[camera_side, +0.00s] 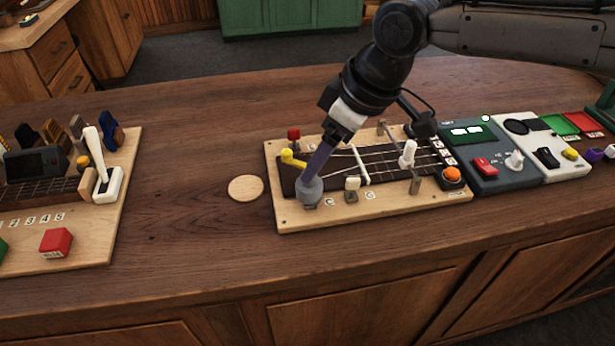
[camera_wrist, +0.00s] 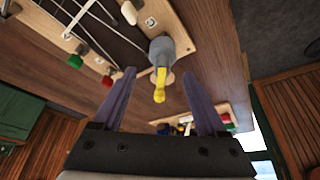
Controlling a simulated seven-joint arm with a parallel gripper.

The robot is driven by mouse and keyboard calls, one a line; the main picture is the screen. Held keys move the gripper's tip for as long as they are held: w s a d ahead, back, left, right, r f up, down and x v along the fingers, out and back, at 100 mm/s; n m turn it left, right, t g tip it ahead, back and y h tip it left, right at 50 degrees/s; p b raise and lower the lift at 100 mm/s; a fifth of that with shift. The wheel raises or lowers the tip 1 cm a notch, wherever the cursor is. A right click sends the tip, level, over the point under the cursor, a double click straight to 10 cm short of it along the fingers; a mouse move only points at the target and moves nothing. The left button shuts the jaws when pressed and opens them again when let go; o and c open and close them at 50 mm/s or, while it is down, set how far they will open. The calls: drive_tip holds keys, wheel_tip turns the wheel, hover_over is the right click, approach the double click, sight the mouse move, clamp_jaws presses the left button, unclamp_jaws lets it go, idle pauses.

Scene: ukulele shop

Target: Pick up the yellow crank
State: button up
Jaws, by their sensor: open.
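The yellow crank (camera_side: 289,156) is at the left end of the wooden string board (camera_side: 340,217) in the side view, partly hidden by my gripper (camera_side: 314,175). In the wrist view the yellow crank (camera_wrist: 160,88) shows in the gap between my two purple fingers (camera_wrist: 159,74), in front of a grey rounded body (camera_wrist: 163,50). My gripper is open, with a finger on each side of the crank and gaps visible. In the side view, one finger overlaps the other, and the fingertips appear close to the grey body (camera_side: 311,191).
A red knob (camera_side: 293,134) stands behind the crank, and white pegs (camera_side: 407,154) stand on the board. A wooden disc (camera_side: 245,188) lies to the left on bare table. Another board (camera_side: 100,240) is farther left; a dark control box (camera_side: 490,180) is at right.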

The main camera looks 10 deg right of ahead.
drive_tip(key=shift+x, duration=3.05)
drive_tip(key=shift+s+a, duration=0.1)
drive_tip(key=shift+s, duration=0.05)
drive_tip(key=shift+r, duration=0.1)
clamp_jaws()
